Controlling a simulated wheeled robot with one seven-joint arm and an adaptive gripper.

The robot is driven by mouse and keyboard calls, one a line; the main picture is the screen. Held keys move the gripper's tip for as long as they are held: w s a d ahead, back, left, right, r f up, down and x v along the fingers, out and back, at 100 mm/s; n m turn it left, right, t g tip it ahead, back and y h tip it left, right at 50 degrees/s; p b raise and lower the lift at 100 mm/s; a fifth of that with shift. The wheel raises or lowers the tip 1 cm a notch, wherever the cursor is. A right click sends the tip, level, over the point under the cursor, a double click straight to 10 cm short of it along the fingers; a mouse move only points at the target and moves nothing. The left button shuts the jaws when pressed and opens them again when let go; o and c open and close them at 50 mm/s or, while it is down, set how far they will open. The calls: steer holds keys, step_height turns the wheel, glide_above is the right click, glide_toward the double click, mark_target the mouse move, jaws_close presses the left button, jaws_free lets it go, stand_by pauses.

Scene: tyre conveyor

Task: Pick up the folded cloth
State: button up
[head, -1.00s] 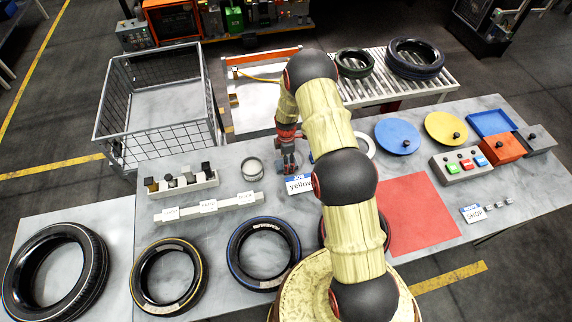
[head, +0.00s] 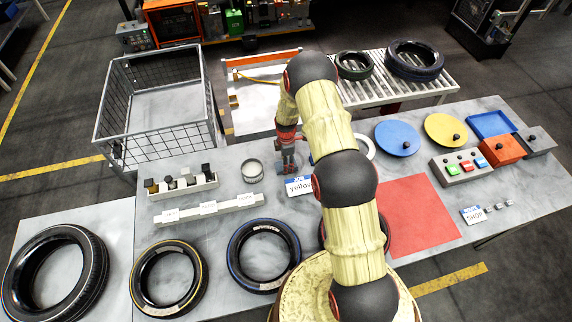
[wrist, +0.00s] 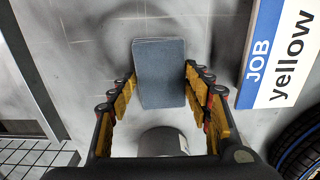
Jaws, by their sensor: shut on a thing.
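The folded cloth (wrist: 160,75) is a blue-grey, flat rectangular bundle in the upper middle of the wrist view. My gripper (wrist: 160,88) is shut on it, with a yellow-padded finger against its left and right sides. In the head view my gripper (head: 288,165) points down over the grey table, just behind the yellow job card. The cloth is too small and too covered by the fingers to make out clearly there. I cannot tell whether it touches the table.
The job card (head: 300,185) lies close to my gripper. A round tin (head: 252,170) and a block rack (head: 181,186) stand to the left. A wire cage (head: 158,150) is at back left. Tyres (head: 263,286) line the front edge. A red mat (head: 418,215) lies clear to the right.

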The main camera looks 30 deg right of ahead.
steer(key=shift+r, duration=0.15)
steer(key=shift+r, duration=0.5)
steer(key=s+d+r+b, duration=0.3)
steer(key=s+d+r, duration=0.2)
steer(key=s+r, duration=0.6)
steer(key=shift+s+r, duration=0.35)
steer(key=shift+s, duration=0.7)
steer(key=o, duration=0.5)
steer(key=c, duration=0.4)
